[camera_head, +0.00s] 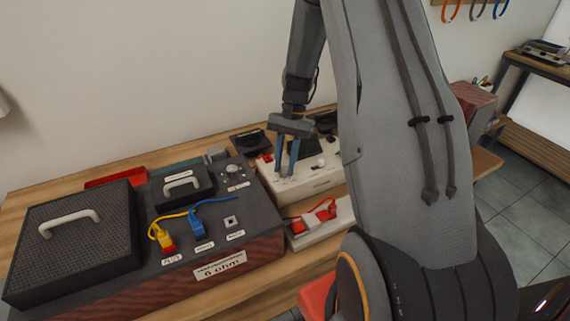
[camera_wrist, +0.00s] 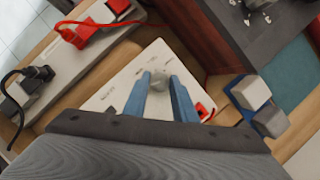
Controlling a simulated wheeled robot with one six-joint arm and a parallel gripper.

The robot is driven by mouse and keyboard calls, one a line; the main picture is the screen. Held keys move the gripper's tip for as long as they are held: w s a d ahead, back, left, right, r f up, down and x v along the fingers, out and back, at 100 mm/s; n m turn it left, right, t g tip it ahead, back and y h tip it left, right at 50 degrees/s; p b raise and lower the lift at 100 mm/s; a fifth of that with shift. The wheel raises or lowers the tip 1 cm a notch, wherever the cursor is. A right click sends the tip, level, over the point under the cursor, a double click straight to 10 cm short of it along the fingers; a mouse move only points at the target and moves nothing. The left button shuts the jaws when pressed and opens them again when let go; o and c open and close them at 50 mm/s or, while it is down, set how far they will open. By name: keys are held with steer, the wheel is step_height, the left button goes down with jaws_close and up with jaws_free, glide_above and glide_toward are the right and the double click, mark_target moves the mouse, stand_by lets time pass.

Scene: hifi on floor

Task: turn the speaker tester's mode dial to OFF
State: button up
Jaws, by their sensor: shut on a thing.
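A white box with a sloped, labelled face, apparently the speaker tester (camera_head: 318,184), stands on the bench right of a big dark box. It also shows in the wrist view (camera_wrist: 122,92). My gripper (camera_head: 287,172) points down at this face with its two blue fingers. In the wrist view my gripper (camera_wrist: 158,88) is shut on a light grey knob, the mode dial (camera_wrist: 158,78), one finger on each side. The printed labels around the dial are too small to read, so its setting cannot be told. In the head view the fingers partly hide the dial.
The dark box (camera_head: 262,235) at left carries yellow and blue plugs (camera_head: 165,240) and a handled black cover. A white power strip (camera_head: 325,222) with red plugs lies in front of the tester. A grey-and-blue block (camera_wrist: 262,105) is close by the fingers in the wrist view.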

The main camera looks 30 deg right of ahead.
stand_by(0.3)
steer(key=o, duration=1)
steer(key=shift+o, duration=0.2)
steer(key=b+v, duration=0.2)
steer(key=v, duration=0.6)
steer(key=shift+f, duration=0.1)
steer(key=s+a+n+t+h, duration=0.1)
steer(key=s+a+n, duration=0.2)
steer(key=s+a, duration=0.1)
steer(key=s+a+r+n+t+h, duration=0.1)
steer(key=s+a+n, duration=0.2)
steer(key=s+a, duration=0.2)
steer(key=s+a+r+n+t+h, duration=0.1)
steer(key=s+a+n+t, duration=0.1)
steer(key=s, duration=0.6)
steer(key=shift+s+a+n, duration=0.25)
steer(key=shift+a+n, duration=0.65)
steer(key=shift+a, duration=0.3)
